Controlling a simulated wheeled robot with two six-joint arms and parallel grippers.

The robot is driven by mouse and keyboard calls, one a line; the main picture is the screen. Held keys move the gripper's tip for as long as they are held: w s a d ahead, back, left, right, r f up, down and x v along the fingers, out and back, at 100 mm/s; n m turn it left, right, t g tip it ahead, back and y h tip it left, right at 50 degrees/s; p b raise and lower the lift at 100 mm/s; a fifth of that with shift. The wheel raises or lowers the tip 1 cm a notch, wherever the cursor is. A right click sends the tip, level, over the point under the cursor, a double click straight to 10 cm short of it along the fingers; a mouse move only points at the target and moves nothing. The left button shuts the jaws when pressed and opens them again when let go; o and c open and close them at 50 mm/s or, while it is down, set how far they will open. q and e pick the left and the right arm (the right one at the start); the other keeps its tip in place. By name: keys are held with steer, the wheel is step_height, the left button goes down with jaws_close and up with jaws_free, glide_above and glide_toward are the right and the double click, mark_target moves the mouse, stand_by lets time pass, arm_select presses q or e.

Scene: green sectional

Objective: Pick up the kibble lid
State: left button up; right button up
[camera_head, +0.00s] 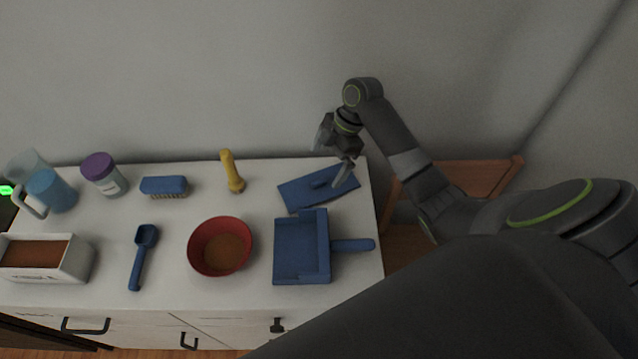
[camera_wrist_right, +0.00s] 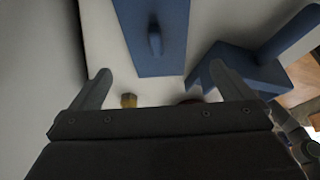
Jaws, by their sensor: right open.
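The kibble lid looks to be the flat blue panel (camera_head: 296,194) with a small raised blue handle, lying at the back right of the white cabinet top. It also shows at the top of the right wrist view (camera_wrist_right: 174,50), with its handle in the middle. My right gripper (camera_head: 327,168) is open and empty above the lid's right part, apart from it as far as I can tell. In the right wrist view its two fingers (camera_wrist_right: 160,80) point toward the tabletop, with the handle beyond them. My left gripper is not in view.
A blue dustpan (camera_head: 293,252) lies just in front of the lid. A red bowl (camera_head: 208,232), yellow object (camera_head: 231,172), blue brush (camera_head: 164,186), blue scoop (camera_head: 140,262), purple-lidded jar (camera_head: 103,175), blue pitcher (camera_head: 50,190) and white kibble bin (camera_head: 76,262) stand left. The wall is behind.

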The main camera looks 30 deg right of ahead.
mark_target(319, 180)
steer(key=x, duration=0.2)
steer(key=shift+a+f, duration=0.1)
steer(key=shift+f, duration=0.25)
steer(key=x, duration=0.2)
steer(key=p+x, duration=0.1)
steer(key=x, duration=0.1)
steer(key=shift+w+d+f+p, duration=0.2)
steer(key=shift+d+p, duration=0.1)
steer(key=shift+d, duration=0.05)
steer(key=shift+a+f, duration=0.2)
steer(key=shift+f, duration=0.35)
steer(key=shift+c, duration=0.4)
steer(key=c, duration=0.8)
